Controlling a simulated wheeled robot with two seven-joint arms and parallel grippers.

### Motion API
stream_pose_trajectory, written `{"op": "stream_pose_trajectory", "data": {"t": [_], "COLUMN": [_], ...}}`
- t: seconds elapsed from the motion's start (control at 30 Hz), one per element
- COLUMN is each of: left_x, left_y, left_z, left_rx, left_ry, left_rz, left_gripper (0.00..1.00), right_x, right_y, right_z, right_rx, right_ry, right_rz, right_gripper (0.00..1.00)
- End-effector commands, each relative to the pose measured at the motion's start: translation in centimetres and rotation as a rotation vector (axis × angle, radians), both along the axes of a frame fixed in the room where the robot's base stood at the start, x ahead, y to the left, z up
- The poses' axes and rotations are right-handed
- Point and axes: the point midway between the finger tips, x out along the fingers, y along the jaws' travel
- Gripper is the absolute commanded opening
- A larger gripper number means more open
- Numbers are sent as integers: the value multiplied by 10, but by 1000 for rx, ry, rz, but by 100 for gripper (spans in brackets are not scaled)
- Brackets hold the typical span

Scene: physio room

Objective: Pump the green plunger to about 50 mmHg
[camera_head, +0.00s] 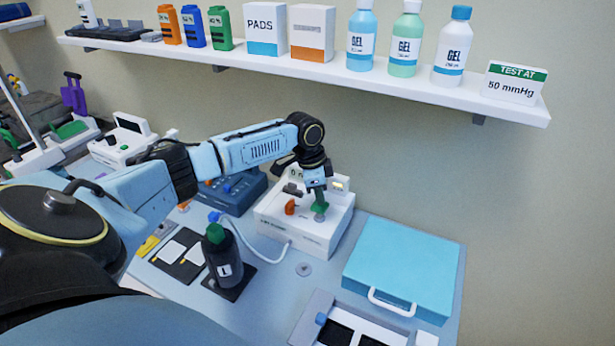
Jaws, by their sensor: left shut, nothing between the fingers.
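The green plunger (320,207) stands on top of a white pump box (305,232), at its right side. My left gripper (317,188) points down directly over the plunger with its fingers shut. The fingertips are at the plunger's top; I cannot tell if they touch it. The box's display is partly hidden behind my wrist; a "0" shows at its left, the rest is unclear. An orange knob (290,207) sits left of the plunger. A sign (514,83) on the shelf reads "TEST AT 50 mmHg". My right gripper is not in view.
A blue case (402,268) lies to the right. A dark blue device (232,192) stands behind left. The shelf (400,84) with bottles runs above.

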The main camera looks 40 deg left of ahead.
Motion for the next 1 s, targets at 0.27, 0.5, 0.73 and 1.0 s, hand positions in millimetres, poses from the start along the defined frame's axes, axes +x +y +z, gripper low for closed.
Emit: {"op": "stream_pose_trajectory", "data": {"t": [0.27,0.5,0.73,1.0], "left_x": [0,0,-1,-1], "left_y": [-1,0,0,0], "left_z": [-16,-29,-40,-39], "left_rx": [-1,-1,0,0], "left_ry": [1,2,3,3], "left_rz": [0,1,0,0], "left_gripper": [0,0,0,0], "right_x": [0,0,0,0], "right_y": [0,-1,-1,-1], "right_z": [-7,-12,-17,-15], "right_rx": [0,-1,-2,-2], "right_ry": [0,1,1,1], "right_rz": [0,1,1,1], "right_gripper": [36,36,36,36]}}
